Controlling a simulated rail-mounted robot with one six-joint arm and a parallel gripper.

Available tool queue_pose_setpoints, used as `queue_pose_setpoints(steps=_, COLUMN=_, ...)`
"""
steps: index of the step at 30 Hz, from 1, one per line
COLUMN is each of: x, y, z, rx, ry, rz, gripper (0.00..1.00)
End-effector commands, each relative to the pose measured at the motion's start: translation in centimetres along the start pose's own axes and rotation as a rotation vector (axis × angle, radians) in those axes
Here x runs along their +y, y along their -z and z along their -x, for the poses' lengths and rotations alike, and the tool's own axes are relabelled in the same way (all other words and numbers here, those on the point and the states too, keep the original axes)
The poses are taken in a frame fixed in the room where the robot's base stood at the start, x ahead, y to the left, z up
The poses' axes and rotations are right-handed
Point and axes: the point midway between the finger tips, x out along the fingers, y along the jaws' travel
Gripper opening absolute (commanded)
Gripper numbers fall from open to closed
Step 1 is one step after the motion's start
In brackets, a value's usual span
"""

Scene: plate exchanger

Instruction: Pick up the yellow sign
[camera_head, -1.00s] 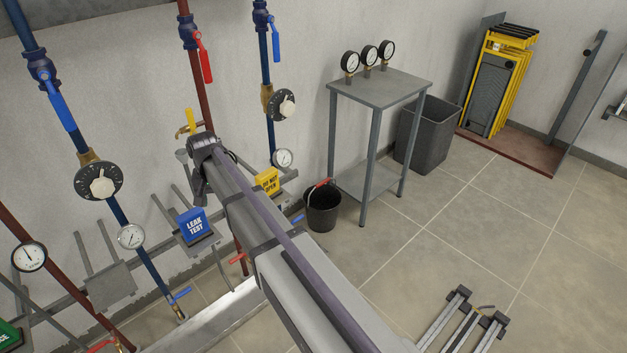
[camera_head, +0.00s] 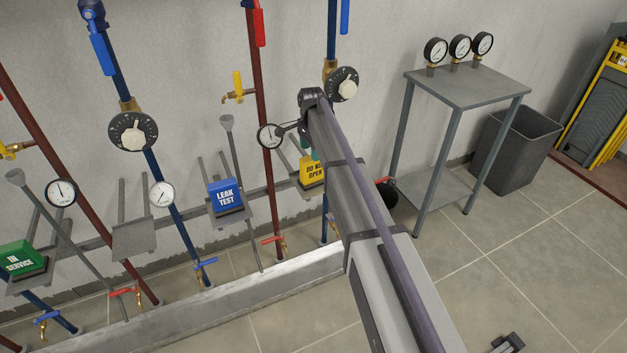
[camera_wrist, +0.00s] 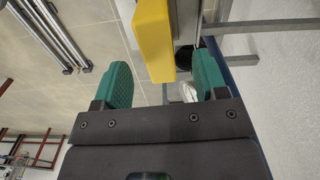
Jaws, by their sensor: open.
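The yellow sign (camera_head: 313,174), marked "DO NOT OPEN", sits on a grey bracket by the right blue pipe. My arm hides part of it in the head view. In the wrist view the yellow sign (camera_wrist: 153,38) shows as a yellow block reaching between the two green fingers. My gripper (camera_wrist: 163,60) is open, with the sign's near end between its fingertips and gaps visible on both sides. In the head view my gripper is mostly hidden behind the arm, with a bit of green beside the sign.
A blue "LEAK TEST" sign (camera_head: 225,196) and a green "IN SERVICE" sign (camera_head: 22,258) sit to the left. Pipes, valves and a gauge (camera_head: 270,136) are close to my arm. A grey table (camera_head: 466,88) with gauges and a bin (camera_head: 515,150) stand right.

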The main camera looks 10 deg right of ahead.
Motion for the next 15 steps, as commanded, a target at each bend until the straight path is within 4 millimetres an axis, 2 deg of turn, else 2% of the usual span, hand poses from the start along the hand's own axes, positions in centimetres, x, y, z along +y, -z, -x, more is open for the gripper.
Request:
queue_pose_setpoints(steps=1, x=0.0, y=0.0, z=-0.8, rx=0.000, ry=0.000, rz=0.000, gripper=0.66)
queue_pose_setpoints(steps=5, x=0.0, y=0.0, z=-0.8, rx=0.000, ry=0.000, rz=0.001, gripper=0.66)
queue_pose_setpoints(steps=12, x=0.2, y=0.3, z=-5.4, rx=0.000, ry=0.000, rz=0.001, gripper=0.66)
queue_pose_setpoints(steps=15, x=0.2, y=0.3, z=-6.0, rx=0.000, ry=0.000, rz=0.001, gripper=0.66)
